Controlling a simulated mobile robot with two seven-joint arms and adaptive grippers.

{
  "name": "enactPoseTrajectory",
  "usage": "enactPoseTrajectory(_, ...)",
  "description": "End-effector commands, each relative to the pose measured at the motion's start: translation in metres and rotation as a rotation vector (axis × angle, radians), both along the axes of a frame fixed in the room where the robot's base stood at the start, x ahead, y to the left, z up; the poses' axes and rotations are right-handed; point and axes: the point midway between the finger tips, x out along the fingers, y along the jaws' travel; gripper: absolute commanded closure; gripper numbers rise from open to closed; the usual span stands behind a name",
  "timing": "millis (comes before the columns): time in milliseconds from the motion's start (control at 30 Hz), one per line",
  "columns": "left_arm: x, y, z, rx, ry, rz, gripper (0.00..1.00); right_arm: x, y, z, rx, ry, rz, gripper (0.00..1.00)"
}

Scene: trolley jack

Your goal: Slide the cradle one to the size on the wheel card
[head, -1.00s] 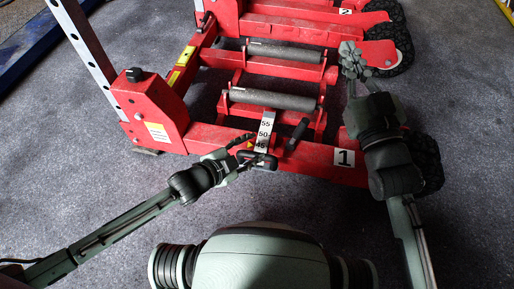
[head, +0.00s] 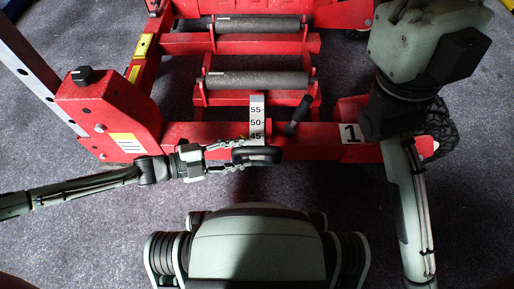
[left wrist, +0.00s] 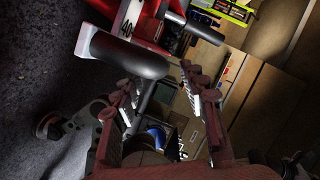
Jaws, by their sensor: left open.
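Cradle one is the near red frame with two grey rollers (head: 258,80) and a "1" plate (head: 350,133). A pale scale (head: 257,112) on it reads 55, 50 and 45 downward. A dark rounded handle (head: 257,155) sits at the scale's lower end. My left gripper (head: 240,156) is open, its fingers reaching to the handle from the left. In the left wrist view, the handle (left wrist: 128,55) and its stem show between the spread fingers (left wrist: 165,88); contact is unclear. My right gripper (head: 402,12) is at the top right, its fingers not clear. I cannot see the wheel card.
A black lever (head: 298,114) stands on the red rail right of the scale. A red post with a black knob (head: 82,75) and a grey upright are at the left. A black wheel (head: 438,125) is behind my right arm.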

Motion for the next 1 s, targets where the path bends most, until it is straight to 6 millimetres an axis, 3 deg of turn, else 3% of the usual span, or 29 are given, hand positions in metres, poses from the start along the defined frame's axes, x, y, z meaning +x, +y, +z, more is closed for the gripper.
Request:
enactPoseTrajectory(100, 0.007, -0.020, -0.006, -0.003, -0.001, -0.001, 0.57, 0.000, 0.001, -0.001, -0.010, -0.014, -0.001, 1.00)
enactPoseTrajectory(300, 0.015, -0.041, -0.010, 0.000, 0.000, 0.001, 0.57, 0.001, 0.002, 0.000, -0.020, -0.026, -0.003, 1.00)
enactPoseTrajectory(667, 0.017, -0.047, -0.011, 0.001, 0.001, 0.002, 0.57, 0.001, 0.002, 0.001, -0.022, -0.028, -0.003, 1.00)
enactPoseTrajectory(1000, 0.017, -0.046, -0.011, 0.000, 0.001, 0.002, 1.00, 0.001, 0.002, 0.001, -0.023, -0.028, -0.004, 1.00)
